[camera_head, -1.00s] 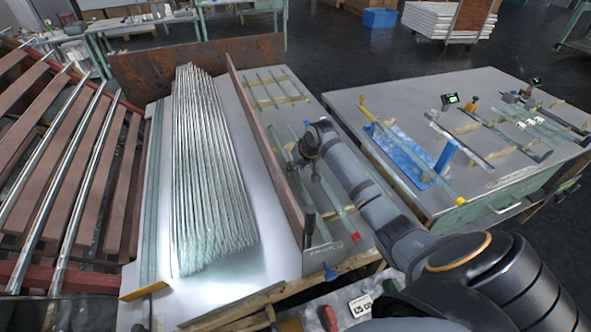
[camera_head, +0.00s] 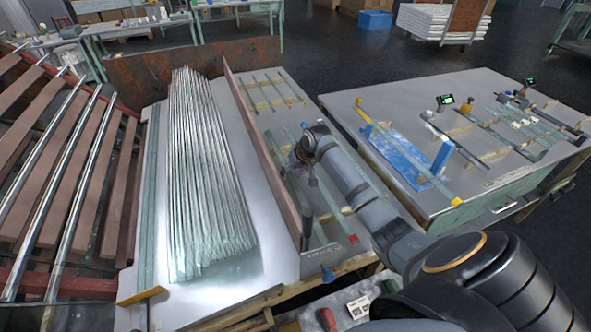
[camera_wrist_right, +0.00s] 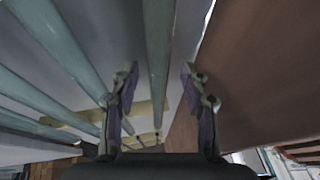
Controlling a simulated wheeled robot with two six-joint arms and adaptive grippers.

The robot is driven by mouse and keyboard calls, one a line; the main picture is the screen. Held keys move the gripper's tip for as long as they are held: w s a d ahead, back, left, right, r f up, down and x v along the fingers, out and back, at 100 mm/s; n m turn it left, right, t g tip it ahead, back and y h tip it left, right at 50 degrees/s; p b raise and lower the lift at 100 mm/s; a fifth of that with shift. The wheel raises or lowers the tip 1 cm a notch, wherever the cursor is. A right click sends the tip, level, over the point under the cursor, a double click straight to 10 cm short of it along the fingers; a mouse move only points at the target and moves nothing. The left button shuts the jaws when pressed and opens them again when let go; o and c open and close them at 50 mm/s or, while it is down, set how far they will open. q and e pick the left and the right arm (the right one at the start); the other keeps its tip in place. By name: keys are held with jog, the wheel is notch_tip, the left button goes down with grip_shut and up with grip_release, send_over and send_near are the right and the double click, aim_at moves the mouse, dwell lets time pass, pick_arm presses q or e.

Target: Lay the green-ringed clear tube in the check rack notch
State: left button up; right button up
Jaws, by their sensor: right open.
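My right gripper (camera_head: 312,181) reaches down over the narrow bay of glass tubes beside the brown divider; its fingertips are small and partly hidden in the head view. In the right wrist view the gripper (camera_wrist_right: 160,92) is open, and a pale green glass tube (camera_wrist_right: 158,50) runs between or behind its fingers; I cannot tell the depth. Other tubes (camera_wrist_right: 60,45) lie to its left. No green ring is clear on any tube. A blue stand (camera_head: 408,165) with a yellow-ended bar is on the right table; I cannot tell which fixture is the check rack. My left gripper is not in view.
The brown divider (camera_head: 262,150) stands close beside the right gripper. A large bundle of tubes (camera_head: 205,180) lies left of it. The right table (camera_head: 480,195) holds wooden supports, dark rods and small displays (camera_head: 445,99). A dark floor gap separates the tables.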

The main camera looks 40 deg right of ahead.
jog(key=v, duration=1.2)
jog(key=shift+r+p, duration=0.3)
jog(key=shift+r, duration=0.05)
